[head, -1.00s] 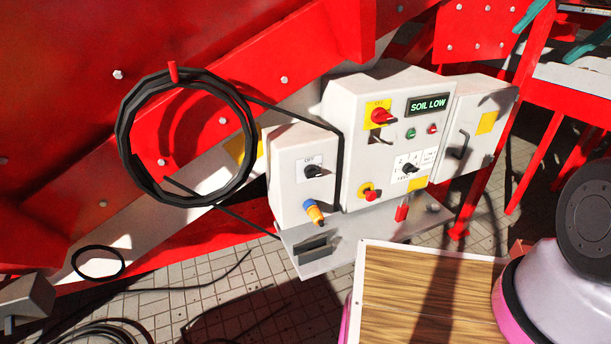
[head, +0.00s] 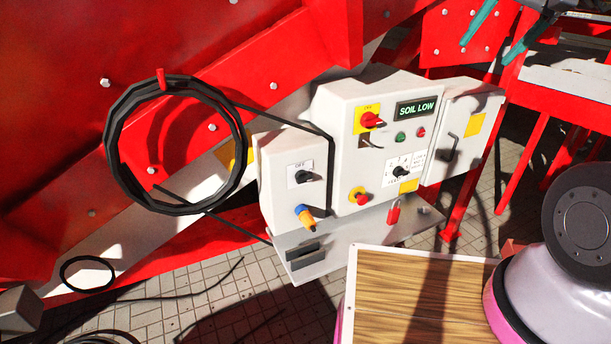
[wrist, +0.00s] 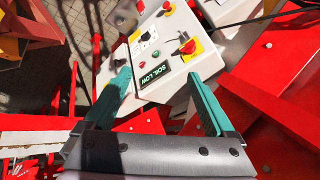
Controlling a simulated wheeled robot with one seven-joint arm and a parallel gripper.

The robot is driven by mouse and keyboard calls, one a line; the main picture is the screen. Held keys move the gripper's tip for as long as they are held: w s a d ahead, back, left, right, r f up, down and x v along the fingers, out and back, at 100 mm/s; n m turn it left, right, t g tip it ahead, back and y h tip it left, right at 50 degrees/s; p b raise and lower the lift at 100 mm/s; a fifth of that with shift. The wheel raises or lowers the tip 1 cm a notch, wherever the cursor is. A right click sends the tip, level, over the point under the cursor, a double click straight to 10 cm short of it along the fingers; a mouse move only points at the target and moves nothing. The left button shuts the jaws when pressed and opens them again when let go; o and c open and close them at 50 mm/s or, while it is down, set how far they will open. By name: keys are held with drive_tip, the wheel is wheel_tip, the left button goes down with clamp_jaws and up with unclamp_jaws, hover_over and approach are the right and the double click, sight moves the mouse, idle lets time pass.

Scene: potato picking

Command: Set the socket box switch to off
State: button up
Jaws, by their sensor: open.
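The socket box (head: 277,195) is the small light-grey box at the left of the control panel. Its black rotary switch (head: 310,176) sits on a white plate marked OFF at the top. The knob's handle appears to point right, away from the OFF mark, though it is small. A blue and orange plug (head: 305,215) is below it. My gripper (head: 485,53) is open and empty at the upper right, well apart from the socket box. In the wrist view my gripper (wrist: 158,78) has its teal fingers spread before the main panel; the socket switch is not visible there.
The main panel (head: 345,125) has a SOIL LOW display, a red switch (head: 370,120) and several buttons. A door box (head: 465,110) stands to its right. A black cable coil (head: 112,150) hangs at left. A grey shelf (head: 335,258) juts out below.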

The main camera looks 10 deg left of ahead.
drive_tip(key=w+a+f+n+g, duration=0.1)
drive_tip(key=w+a+f+n, duration=0.2)
drive_tip(key=w+a+f, duration=0.5)
drive_tip(key=n+g, duration=0.2)
drive_tip(key=n, duration=0.4)
approach(304, 178)
drive_tip(key=x, duration=0.8)
drive_tip(key=shift+d, duration=0.1)
drive_tip(key=shift+t, duration=0.3)
drive_tip(key=c, duration=1.4)
